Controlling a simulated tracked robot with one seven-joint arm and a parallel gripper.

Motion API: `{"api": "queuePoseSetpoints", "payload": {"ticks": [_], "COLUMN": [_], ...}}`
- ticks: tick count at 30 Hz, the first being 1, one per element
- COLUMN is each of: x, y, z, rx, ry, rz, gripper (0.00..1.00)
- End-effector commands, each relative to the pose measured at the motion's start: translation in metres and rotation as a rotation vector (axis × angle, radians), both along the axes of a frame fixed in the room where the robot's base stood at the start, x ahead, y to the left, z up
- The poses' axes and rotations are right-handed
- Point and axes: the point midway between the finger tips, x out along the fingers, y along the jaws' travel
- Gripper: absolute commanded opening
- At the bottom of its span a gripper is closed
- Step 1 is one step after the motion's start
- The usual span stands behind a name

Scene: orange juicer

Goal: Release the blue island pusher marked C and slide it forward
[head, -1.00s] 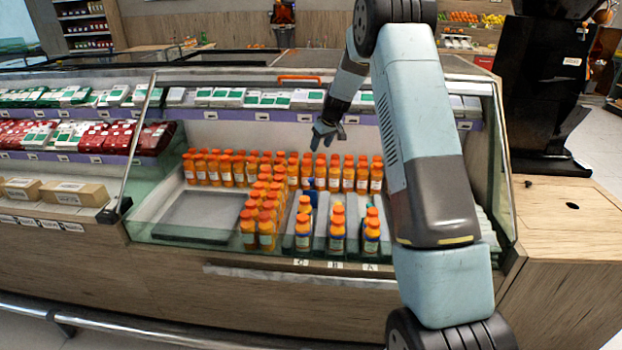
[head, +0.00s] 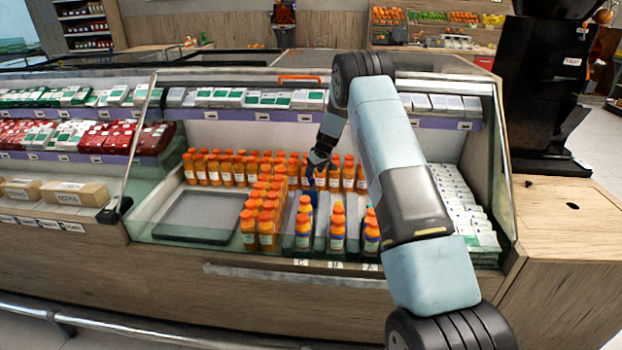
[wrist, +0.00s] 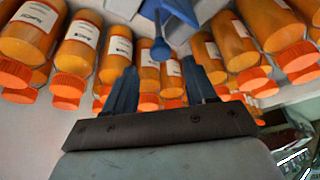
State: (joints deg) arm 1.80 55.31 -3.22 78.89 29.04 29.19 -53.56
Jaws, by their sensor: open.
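The blue pusher in lane C (head: 311,194) shows in the head view behind a short row of orange bottles (head: 303,232), partly hidden by them. My gripper (head: 317,168) is right above it, pointing down. In the wrist view the pusher's blue handle with a round knob (wrist: 160,51) lies between and just beyond the two fingers of my gripper (wrist: 160,76). The fingers are apart, with a gap on both sides of the knob. I cannot tell whether either touches it.
A dense block of orange bottles (head: 267,228) stands left of lane C. Lane B bottles (head: 337,235) and lane A bottles (head: 371,237) stand to its right. A row of bottles (head: 225,168) lines the back. An empty dark tray (head: 195,217) is at the left.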

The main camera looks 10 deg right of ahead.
Motion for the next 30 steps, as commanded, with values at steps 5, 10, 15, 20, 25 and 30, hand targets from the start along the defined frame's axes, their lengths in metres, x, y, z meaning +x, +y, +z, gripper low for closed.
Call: {"api": "queuePoseSetpoints", "payload": {"ticks": [5, 10, 15, 20, 25, 30], "x": [0.009, 0.014, 0.016, 0.016, 0.016, 0.016], "y": [0.006, 0.008, 0.009, 0.009, 0.009, 0.009], "z": [-0.025, -0.039, -0.043, -0.043, -0.043, -0.043], "rx": [0.0, 0.0, 0.0, 0.0, 0.0, 0.0], "ry": [0.001, 0.0, -0.001, -0.001, -0.001, -0.001], "rz": [0.002, 0.001, 0.0, 0.001, 0.001, 0.001], "gripper": [0.56, 0.56, 0.56, 0.56, 0.47, 0.31]}}
